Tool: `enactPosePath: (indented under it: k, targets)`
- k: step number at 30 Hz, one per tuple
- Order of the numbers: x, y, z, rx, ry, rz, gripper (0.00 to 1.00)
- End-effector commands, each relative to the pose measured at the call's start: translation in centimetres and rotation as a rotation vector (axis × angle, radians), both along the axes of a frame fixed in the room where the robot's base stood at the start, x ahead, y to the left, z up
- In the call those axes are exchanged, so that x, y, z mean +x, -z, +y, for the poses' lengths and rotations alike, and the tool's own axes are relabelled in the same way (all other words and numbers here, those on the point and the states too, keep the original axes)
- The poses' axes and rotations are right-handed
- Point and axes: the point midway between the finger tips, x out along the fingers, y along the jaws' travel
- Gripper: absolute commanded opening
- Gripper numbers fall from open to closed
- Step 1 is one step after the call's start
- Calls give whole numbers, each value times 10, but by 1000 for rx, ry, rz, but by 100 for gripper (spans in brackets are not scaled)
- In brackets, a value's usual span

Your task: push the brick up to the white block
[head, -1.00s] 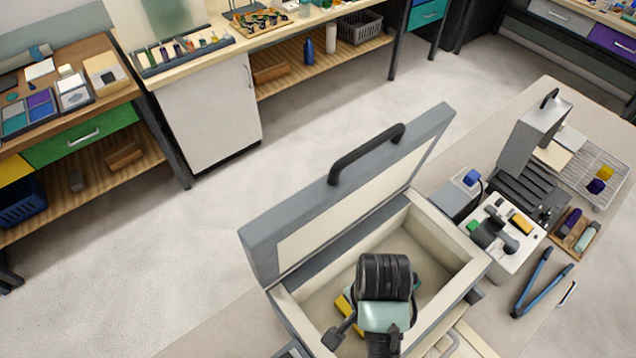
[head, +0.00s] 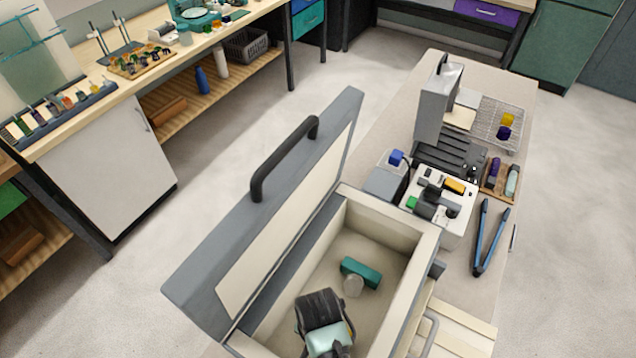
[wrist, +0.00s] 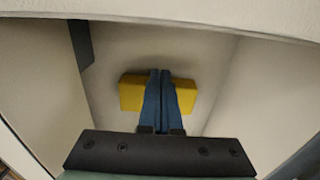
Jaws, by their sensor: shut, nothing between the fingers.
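A yellow brick (wrist: 130,92) lies inside the open box in the wrist view, its ends showing on both sides of my fingers. My gripper (wrist: 160,74) is shut, its two blue fingers together in front of the brick's middle. I cannot tell whether they touch it. In the head view my own arm hides the fingers and the brick.
Blue tongs (head: 488,238) lie outside on the bench at right.

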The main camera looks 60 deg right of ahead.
Motion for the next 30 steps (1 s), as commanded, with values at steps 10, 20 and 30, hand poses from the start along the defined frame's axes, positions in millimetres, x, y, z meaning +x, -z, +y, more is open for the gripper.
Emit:
enactPosePath:
  k: [10,20,30]
  targets:
    - [0,17,0,-1,-1,-1,0]
    - [2,17,-9,-3,2,-2,0]
    - [7,18,-72,-2,2,-2,0]
